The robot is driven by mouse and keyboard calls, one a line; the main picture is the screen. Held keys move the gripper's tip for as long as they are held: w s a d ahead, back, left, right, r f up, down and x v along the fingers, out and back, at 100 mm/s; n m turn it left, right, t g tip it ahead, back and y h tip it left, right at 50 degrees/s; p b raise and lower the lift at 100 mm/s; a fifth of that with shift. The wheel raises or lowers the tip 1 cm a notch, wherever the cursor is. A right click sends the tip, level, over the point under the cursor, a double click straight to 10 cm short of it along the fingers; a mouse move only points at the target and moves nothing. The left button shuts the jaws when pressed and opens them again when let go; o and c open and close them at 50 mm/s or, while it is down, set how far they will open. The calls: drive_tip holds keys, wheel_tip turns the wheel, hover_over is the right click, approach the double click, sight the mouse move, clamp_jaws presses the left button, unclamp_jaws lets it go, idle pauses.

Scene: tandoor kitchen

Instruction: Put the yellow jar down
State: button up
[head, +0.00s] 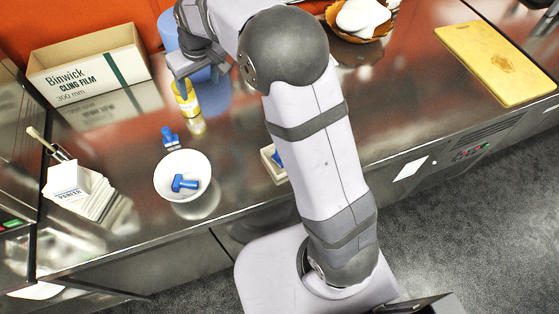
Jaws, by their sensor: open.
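The yellow jar (187,98) stands upright on the steel counter, at the upper left of the head view. My gripper (184,84) is at the jar's top, its grey fingers pointing down. The jaws are open, and the near finger covers part of the jar's upper end. Whether a finger touches the jar cannot be told. The jar's reflection shows on the counter just below it.
A cling film box (90,66) stands at the back left. A white bowl (168,196) holding a blue piece (185,183) is in front of the jar. Another blue piece (170,138) stands between them. A yellow board (500,60) lies at the right.

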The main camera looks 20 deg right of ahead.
drive_tip(key=s+d+f+m+g, duration=0.1)
drive_tip(key=s+d, duration=0.3)
drive_tip(key=s, duration=0.6)
drive_tip(key=s+d+f+m+g, duration=0.1)
drive_tip(key=s+d+f, duration=0.2)
drive_tip(key=s, duration=0.7)
drive_tip(key=s+d+f+m+g+h, duration=0.1)
drive_tip(key=s+d+f, duration=0.1)
drive_tip(key=s+d, duration=0.4)
drive_tip(key=s, duration=0.4)
drive_tip(key=shift+s+f+m+g, duration=0.15)
drive_tip(key=shift+f+m+g, duration=0.15)
drive_tip(key=shift+f+m, duration=0.1)
